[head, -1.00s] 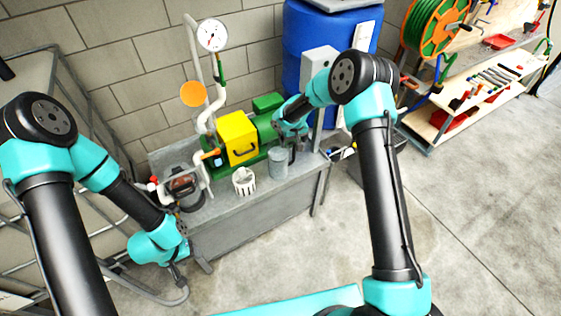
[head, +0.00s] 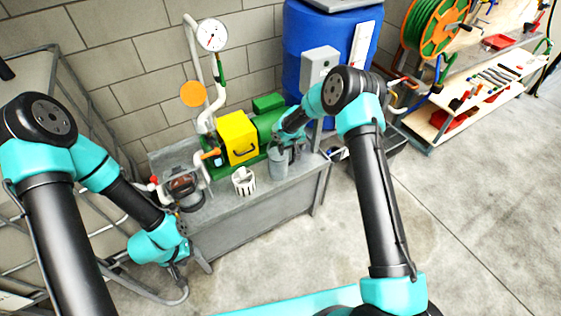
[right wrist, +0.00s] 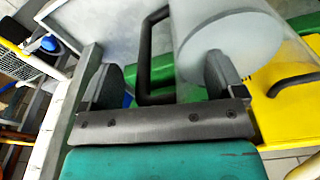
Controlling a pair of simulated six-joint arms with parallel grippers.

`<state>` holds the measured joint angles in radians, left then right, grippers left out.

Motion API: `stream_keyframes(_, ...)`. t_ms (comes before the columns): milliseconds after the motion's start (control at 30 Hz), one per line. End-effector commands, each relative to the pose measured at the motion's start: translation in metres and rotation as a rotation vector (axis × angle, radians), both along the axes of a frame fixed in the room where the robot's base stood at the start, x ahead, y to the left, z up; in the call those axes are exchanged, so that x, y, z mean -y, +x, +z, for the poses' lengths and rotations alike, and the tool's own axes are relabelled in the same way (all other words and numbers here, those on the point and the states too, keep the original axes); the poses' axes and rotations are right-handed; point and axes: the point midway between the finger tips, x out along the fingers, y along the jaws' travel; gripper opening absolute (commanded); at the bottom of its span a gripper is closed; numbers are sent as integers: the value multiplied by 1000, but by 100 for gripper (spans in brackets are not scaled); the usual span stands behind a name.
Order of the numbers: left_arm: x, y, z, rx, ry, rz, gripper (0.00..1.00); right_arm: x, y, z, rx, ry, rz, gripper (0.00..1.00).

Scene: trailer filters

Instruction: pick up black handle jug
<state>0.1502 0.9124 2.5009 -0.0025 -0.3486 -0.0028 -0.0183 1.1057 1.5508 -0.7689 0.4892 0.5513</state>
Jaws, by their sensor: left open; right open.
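The grey jug (head: 278,164) stands on the workbench in the head view, right of a white slotted cup. In the right wrist view the jug (right wrist: 235,45) is large at the upper right, and its black handle (right wrist: 143,60) shows between the finger tips. My right gripper (right wrist: 162,80) is open, with one finger left of the handle and the other over the jug's side. In the head view my right gripper (head: 288,150) is at the jug's top; contact cannot be told. My left gripper (head: 180,272) is open, low in front of the bench's left end, away from the jug.
The bench (head: 250,205) also holds a white slotted cup (head: 244,181), a yellow-and-green pump (head: 238,138) close behind the jug, and a brown-and-grey filter unit (head: 184,188) at left. A blue barrel (head: 300,40) stands behind. The floor at right is clear.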

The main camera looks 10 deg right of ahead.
Motion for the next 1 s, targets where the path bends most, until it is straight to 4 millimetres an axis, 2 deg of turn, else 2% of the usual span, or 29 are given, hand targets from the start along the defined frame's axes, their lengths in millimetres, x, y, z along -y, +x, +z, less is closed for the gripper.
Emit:
stream_keyframes(400,0,0,0,0,0,0,50,0,0,0,0,0,0,86)
stream_keyframes(1000,0,0,0,0,0,0,50,0,0,1,0,0,0,28)
